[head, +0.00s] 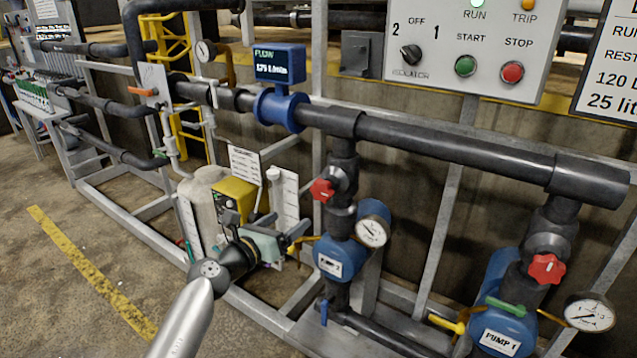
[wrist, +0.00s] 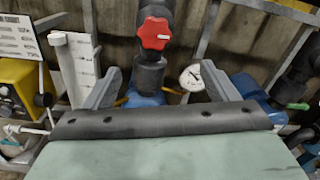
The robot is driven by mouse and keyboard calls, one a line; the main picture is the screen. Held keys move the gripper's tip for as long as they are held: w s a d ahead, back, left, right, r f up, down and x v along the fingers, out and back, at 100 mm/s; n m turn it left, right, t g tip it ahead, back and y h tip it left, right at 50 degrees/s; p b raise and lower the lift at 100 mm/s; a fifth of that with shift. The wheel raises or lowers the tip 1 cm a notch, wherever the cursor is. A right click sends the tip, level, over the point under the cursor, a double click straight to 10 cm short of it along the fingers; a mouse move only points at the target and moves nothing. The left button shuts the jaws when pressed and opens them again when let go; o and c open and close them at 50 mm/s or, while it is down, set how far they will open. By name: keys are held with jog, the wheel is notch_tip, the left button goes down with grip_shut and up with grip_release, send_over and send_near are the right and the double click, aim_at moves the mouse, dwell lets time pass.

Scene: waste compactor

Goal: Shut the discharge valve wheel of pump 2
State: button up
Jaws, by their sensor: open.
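The red valve wheel (head: 322,190) sits on the dark vertical pipe above the left blue pump (head: 340,259), whose small label is hard to read. In the wrist view the red wheel (wrist: 155,33) with a white mark is upper centre, beyond and above the fingertips. My gripper (head: 291,233) is in front and to the left of this pump, lower than the wheel. In the wrist view my gripper (wrist: 160,82) is open, with nothing between its grey fingers. Its palm hides the lower part of the blue pump (wrist: 148,99).
A second red wheel (head: 546,269) stands on the right pump, labelled PUMP 1 (head: 501,342). A pressure gauge (head: 373,231) juts out right of the left pump's pipe. A yellow dosing unit (head: 234,194) and white tube (head: 275,190) stand close left. Open floor (head: 60,290) lies left.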

aim_at(319, 190)
jog(key=x, duration=1.1)
jog(key=a+r+x, duration=0.1)
jog(key=x, duration=0.4)
jog(key=shift+w+d+p, duration=0.2)
jog(key=shift+w+p, duration=0.15)
jog(key=shift+w, duration=0.2)
jog(key=c, duration=1)
